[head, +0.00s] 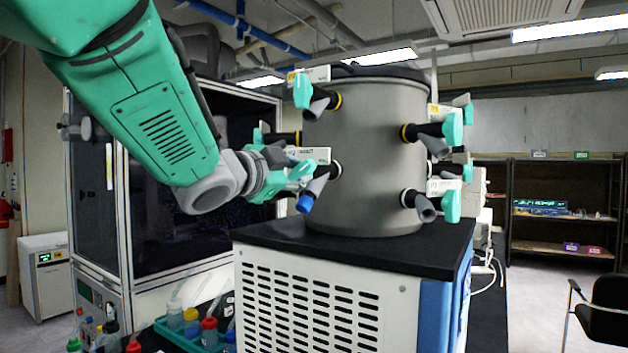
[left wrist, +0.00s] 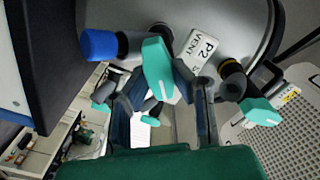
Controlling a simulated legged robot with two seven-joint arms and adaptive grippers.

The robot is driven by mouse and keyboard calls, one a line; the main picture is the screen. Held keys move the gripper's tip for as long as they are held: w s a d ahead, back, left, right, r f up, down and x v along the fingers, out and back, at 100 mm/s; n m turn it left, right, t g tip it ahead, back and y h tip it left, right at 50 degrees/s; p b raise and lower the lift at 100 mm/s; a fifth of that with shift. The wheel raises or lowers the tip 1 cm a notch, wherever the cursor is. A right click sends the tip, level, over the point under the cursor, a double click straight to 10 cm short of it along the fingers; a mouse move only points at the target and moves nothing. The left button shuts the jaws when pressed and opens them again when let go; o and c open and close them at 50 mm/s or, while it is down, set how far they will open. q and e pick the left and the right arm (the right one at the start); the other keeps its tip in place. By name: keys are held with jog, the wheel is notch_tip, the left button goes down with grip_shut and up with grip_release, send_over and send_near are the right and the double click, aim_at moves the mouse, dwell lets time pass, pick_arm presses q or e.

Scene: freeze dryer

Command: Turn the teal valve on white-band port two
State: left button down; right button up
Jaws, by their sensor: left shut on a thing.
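The steel drum chamber (head: 370,135) stands on the freeze dryer and carries several ports with teal valves. The port with a white band (head: 337,169) is at its lower left front, and its grey outlet ends in a blue cap (head: 305,203). A label reading P2 VENT (left wrist: 200,50) sits beside its teal valve (left wrist: 157,65) in the left wrist view. My left gripper (head: 297,174) is at this valve, with its dark fingers (left wrist: 160,92) shut on the teal handle from either side. The fingers partly hide the handle in the head view. My right gripper is not in view.
A yellow-band port with a teal valve (head: 303,90) sits just above, and more ports (head: 452,200) lie on the right side. A glass-fronted cabinet (head: 170,180) stands behind my left arm. Bottles in a teal tray (head: 190,325) stand low at the left.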

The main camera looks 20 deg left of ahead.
pick_arm(q)
jog(key=shift+d+r+m, duration=0.1)
jog(key=shift+r+m, duration=0.15)
jog(key=shift+m, duration=0.35)
jog(key=c, duration=1.4)
grip_release()
jog(key=shift+f, duration=0.1)
jog(key=shift+c, duration=0.2)
jog(key=shift+d+b, duration=0.1)
jog(key=shift+b, duration=0.2)
jog(key=shift+f, duration=0.1)
